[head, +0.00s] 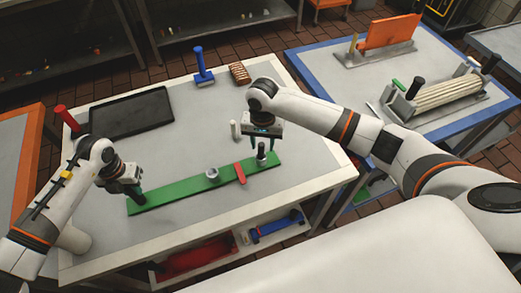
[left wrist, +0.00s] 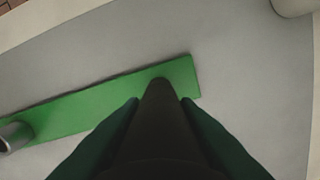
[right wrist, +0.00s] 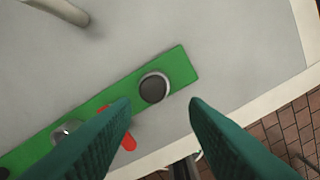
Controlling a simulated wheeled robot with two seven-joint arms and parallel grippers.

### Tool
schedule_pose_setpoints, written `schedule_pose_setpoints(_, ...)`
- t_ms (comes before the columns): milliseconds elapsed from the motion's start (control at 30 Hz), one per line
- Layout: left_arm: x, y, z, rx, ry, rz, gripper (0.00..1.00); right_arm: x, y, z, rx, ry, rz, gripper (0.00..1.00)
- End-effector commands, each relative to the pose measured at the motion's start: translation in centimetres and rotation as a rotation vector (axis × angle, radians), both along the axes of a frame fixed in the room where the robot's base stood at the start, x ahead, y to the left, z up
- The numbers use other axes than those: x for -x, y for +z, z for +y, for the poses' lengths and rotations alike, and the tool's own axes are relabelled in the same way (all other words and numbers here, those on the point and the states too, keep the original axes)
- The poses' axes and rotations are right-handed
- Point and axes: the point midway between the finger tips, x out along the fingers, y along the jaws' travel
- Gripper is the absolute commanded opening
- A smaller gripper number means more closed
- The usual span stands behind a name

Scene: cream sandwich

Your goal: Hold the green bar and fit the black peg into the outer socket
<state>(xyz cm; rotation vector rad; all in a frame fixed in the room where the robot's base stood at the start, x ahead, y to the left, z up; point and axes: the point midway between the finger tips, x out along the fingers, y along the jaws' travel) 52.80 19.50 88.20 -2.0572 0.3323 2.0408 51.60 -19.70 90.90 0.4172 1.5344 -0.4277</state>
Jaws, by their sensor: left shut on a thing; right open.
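The green bar (head: 180,190) lies flat across the table, and it also shows in the left wrist view (left wrist: 85,105) and right wrist view (right wrist: 178,66). My left gripper (head: 130,190) is shut on a dark post (left wrist: 159,88) at the bar's left end. The black peg (head: 261,149) stands upright at the bar's right end, with a grey socket ring (right wrist: 168,75) around it. From above, the peg (right wrist: 152,90) looks centred in the ring; its seating depth is hidden. My right gripper (head: 263,143) is open just above the peg. A middle grey socket (head: 212,174) looks empty.
A red piece (head: 240,173) crosses the bar between the sockets. A pale cylinder (head: 235,130) stands behind the bar. The table's front middle is clear.

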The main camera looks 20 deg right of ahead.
Motion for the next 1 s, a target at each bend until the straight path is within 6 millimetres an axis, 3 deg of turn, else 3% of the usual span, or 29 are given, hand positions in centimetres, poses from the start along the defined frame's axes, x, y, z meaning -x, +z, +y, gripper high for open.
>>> schedule_pose_setpoints(100,0.3,-0.2,0.1,-0.008,-0.007,0.008,0.00,-0.2,2.7,0.1,-0.002,0.001,-0.006,0.41)
schedule_pose_setpoints(300,0.4,-0.2,0.0,-0.009,-0.010,0.011,0.00,-0.1,5.1,0.2,-0.004,0.001,-0.005,0.41)
schedule_pose_setpoints(767,0.5,-0.3,0.0,-0.009,-0.013,0.014,0.00,-0.2,5.6,0.2,-0.005,0.001,-0.005,0.41)
schedule_pose_setpoints(800,0.5,-0.3,-0.1,-0.009,-0.013,0.014,0.31,-0.2,5.6,0.2,-0.005,0.001,-0.005,0.41)
schedule_pose_setpoints(967,0.4,-0.3,-0.1,-0.007,-0.011,0.011,0.57,-0.2,5.6,0.2,-0.006,0.001,-0.006,0.41)
schedule_pose_setpoints(1000,0.4,-0.3,-0.1,-0.006,-0.011,0.012,0.57,-0.2,5.6,0.2,-0.006,0.001,-0.006,0.41)
